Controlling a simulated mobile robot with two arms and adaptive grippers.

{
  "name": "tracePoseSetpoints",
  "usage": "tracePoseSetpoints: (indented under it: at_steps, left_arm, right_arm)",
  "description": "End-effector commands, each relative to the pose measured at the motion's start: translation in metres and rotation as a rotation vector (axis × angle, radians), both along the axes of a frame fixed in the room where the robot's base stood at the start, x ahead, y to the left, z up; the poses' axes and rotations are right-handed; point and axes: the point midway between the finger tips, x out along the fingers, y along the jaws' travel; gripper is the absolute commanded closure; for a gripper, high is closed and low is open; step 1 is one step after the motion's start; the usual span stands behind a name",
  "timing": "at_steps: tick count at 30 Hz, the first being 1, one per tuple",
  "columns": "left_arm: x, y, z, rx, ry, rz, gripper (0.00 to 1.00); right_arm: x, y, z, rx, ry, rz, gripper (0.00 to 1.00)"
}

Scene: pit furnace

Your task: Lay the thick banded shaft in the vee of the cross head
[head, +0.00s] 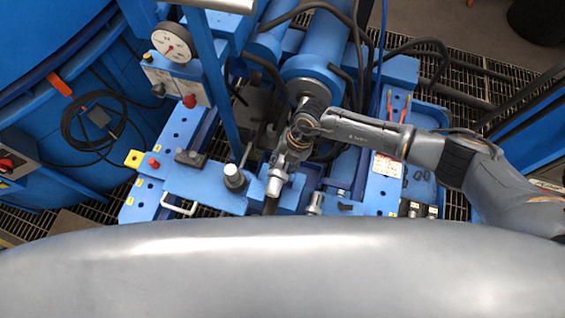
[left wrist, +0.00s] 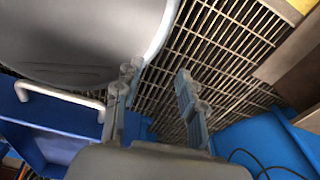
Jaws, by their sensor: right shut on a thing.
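The cross head (head: 203,188) is the blue block across the front of the machine in the head view. My right gripper (head: 284,168) is over its right part, shut on a metal shaft. The shaft (head: 276,184) has a pale band and a darker lower part, and points down the picture. The gripper hides its upper end. I cannot tell whether the shaft touches the vee, which is not clearly visible. My left gripper (left wrist: 158,82) shows in the left wrist view, with its fingers apart and nothing between them.
A white handle (head: 179,206) is at the front left. A dial gauge (head: 172,42) and hoses are behind. Open grating (left wrist: 225,45) lies below the left gripper. My grey body hides the foreground.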

Motion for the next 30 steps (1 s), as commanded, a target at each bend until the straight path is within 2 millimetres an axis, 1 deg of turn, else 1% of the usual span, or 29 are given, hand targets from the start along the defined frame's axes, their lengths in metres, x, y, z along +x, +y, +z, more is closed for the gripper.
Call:
tracePoseSetpoints:
  at_steps: [1,15,30]
  left_arm:
    - [0.001,0.0,-0.005,0.001,-0.001,0.0,0.6]
    - [0.006,0.004,-0.031,0.005,-0.009,0.002,0.6]
    - [0.007,0.005,-0.048,0.006,-0.01,0.003,0.6]
  right_arm:
    - [0.002,0.002,-0.003,0.006,-0.003,-0.001,1.0]
    - [0.002,0.002,-0.03,0.006,-0.003,-0.002,1.0]
    - [0.001,0.002,-0.054,0.005,-0.002,-0.001,1.0]
